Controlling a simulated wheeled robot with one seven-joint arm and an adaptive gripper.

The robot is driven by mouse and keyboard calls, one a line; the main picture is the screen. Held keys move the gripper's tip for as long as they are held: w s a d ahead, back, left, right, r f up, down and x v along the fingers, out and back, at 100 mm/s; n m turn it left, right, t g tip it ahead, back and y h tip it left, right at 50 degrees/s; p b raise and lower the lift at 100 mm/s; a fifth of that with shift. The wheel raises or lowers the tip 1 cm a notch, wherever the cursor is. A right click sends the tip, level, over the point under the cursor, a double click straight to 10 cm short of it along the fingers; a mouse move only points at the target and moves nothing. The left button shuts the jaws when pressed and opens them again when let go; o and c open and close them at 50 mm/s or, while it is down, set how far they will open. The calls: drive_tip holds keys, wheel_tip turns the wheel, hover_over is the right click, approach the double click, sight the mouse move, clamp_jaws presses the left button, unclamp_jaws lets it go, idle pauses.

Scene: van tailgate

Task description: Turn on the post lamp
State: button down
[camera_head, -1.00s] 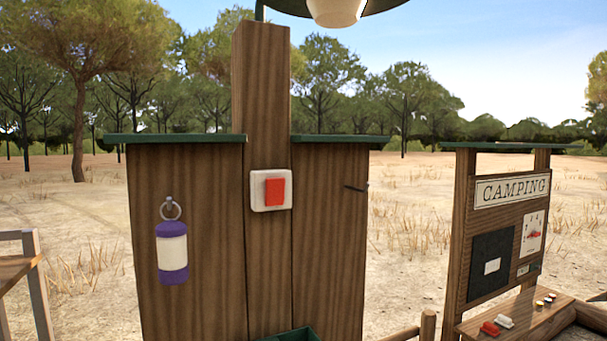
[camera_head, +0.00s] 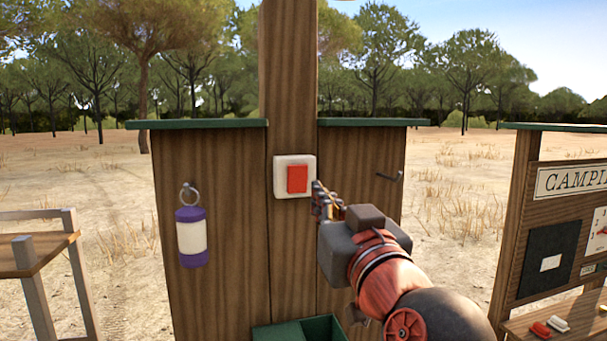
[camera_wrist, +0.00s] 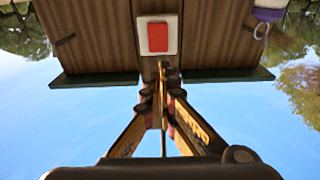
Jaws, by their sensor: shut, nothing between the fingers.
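The red rocker switch (camera_head: 297,179) sits in a white plate (camera_head: 281,180) on the wooden post (camera_head: 288,80). In the wrist view, which is upside down, the red switch (camera_wrist: 158,38) and its white plate (camera_wrist: 172,20) lie straight beyond the fingers. My gripper (camera_head: 318,190) is shut and empty. Its tips are just right of the switch plate in the head view; whether they touch anything I cannot tell. It also shows in the wrist view (camera_wrist: 160,80), with fingers together. The lamp itself is out of view now.
A purple and white lantern (camera_head: 191,237) hangs from a ring on the left panel. A bare hook (camera_head: 390,176) sticks out on the right panel. A green box (camera_head: 325,328) is below. A camping board (camera_head: 570,180) stands right, a wooden table (camera_head: 35,250) left.

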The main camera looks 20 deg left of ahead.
sight(297, 166)
drive_tip(key=p+x, duration=0.1)
drive_tip(key=x, duration=1.3)
drive_tip(key=shift+w+a+r, duration=0.2)
drive_tip(key=shift+w, duration=0.15)
drive_tip(key=shift+d, duration=0.1)
